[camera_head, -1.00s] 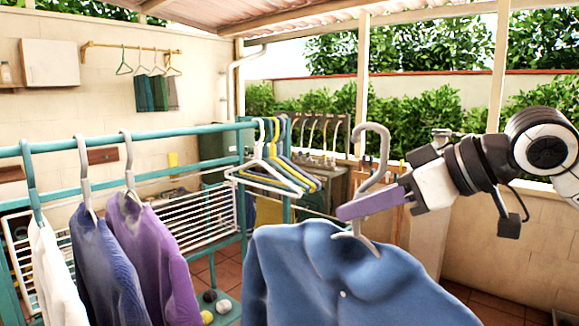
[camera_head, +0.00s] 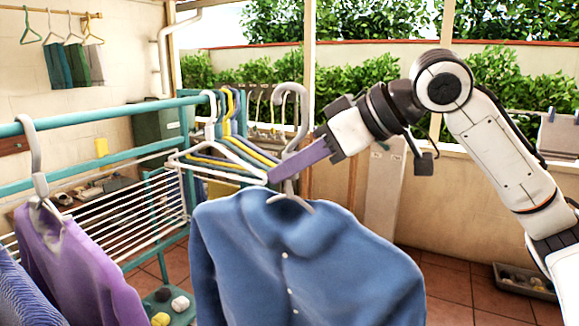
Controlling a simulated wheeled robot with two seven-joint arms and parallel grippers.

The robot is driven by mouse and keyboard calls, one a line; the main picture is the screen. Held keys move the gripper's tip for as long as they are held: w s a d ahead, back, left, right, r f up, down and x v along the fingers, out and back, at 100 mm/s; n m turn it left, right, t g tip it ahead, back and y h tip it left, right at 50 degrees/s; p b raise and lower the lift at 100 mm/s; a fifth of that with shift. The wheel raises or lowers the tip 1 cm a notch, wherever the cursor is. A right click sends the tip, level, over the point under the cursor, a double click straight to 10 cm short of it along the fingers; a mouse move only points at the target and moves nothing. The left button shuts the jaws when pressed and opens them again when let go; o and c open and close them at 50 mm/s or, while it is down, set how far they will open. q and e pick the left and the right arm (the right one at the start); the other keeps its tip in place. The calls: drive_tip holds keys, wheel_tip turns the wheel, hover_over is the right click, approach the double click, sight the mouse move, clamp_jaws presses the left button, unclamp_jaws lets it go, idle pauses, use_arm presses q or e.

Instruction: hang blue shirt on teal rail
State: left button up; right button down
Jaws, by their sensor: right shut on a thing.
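The blue shirt (camera_head: 310,262) hangs on a grey hanger (camera_head: 290,100) in the camera_head view. My right gripper (camera_head: 290,165), with purple fingers, is shut on the hanger's neck just below its hook and holds the shirt up in front. The teal rail (camera_head: 100,112) runs from the left edge to the middle. The hanger's hook is to the right of the rail's far end and looks apart from it. A purple shirt (camera_head: 75,255) hangs on the rail at left, with part of a dark blue shirt (camera_head: 22,295) beside it. My left gripper is not in view.
Several empty white, yellow and blue hangers (camera_head: 222,150) hang at the rail's far end, close to the held hanger. A white drying rack (camera_head: 110,215) stands below the rail. Small balls (camera_head: 165,300) lie on a teal shelf. A grey tray (camera_head: 525,280) sits on the floor at right.

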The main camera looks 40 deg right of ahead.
drive_tip(key=w+a, duration=0.4)
drive_tip(key=w, duration=0.6)
drive_tip(key=w+a, duration=0.5)
drive_tip(key=w, duration=0.6)
drive_tip(key=w+a, duration=0.5)
drive_tip(key=w, duration=0.6)
drive_tip(key=shift+f, duration=0.35)
